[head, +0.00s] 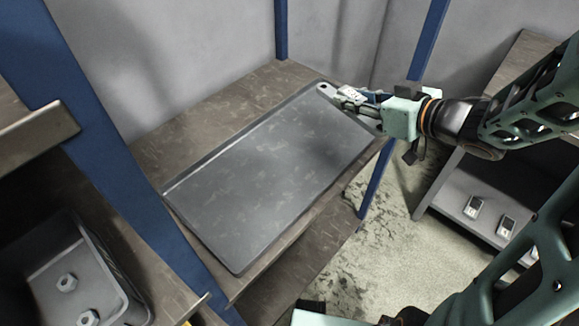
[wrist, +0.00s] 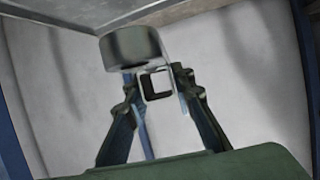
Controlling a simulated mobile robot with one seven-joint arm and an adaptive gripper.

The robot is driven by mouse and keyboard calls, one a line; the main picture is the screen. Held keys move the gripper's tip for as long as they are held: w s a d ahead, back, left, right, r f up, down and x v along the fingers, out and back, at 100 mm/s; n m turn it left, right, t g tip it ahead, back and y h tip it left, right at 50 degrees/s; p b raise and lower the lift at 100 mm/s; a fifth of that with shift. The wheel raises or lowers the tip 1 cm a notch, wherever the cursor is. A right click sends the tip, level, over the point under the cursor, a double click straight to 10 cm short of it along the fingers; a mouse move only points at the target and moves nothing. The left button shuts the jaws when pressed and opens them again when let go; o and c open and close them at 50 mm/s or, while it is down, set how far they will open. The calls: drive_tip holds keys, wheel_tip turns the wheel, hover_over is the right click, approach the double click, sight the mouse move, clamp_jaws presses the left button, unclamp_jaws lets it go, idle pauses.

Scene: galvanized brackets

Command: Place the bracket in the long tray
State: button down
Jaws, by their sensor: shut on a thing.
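The long tray (head: 270,165) is a flat, dark grey metal tray with a low rim, lying on a worn brown shelf. It looks empty. My gripper (head: 347,98) is at the tray's far right corner, reaching in from the right. It is shut on the bracket (head: 325,89), a small pale metal piece with a hole, which sits over the corner of the tray. I cannot tell whether the bracket touches the tray. In the wrist view the bracket (wrist: 132,47) shows a rounded grey end beyond the fingertips, and my gripper (wrist: 155,82) has both fingers close around it.
Blue uprights (head: 150,190) frame the shelf at the left and back, with a grey wall behind. A grey bin (head: 60,265) with nuts stands at lower left. A grey shelf unit (head: 455,190) at right has labels on its front edge. The tray's middle is clear.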

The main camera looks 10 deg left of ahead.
drive_tip(key=s+f+n+g+y+b, duration=0.1)
drive_tip(key=s+f+n+g+b, duration=0.1)
drive_tip(key=s+f, duration=0.3)
drive_tip(key=b, duration=0.7)
hover_over(289, 154)
drive_tip(key=shift+y, duration=0.3)
drive_tip(key=f, duration=0.9)
drive_tip(key=shift+s+d, duration=0.1)
drive_tip(key=shift+d, duration=0.2)
drive_tip(key=shift+a+f, duration=0.2)
drive_tip(key=shift+f, duration=0.1)
drive_tip(key=shift+a+f+b, duration=0.1)
drive_tip(key=shift+f+b, duration=0.6)
drive_tip(key=shift+f, duration=0.85)
drive_tip(key=shift+f, duration=0.15)
drive_tip(key=c, duration=1.7)
unclamp_jaws()
drive_tip(key=shift+o, duration=0.2)
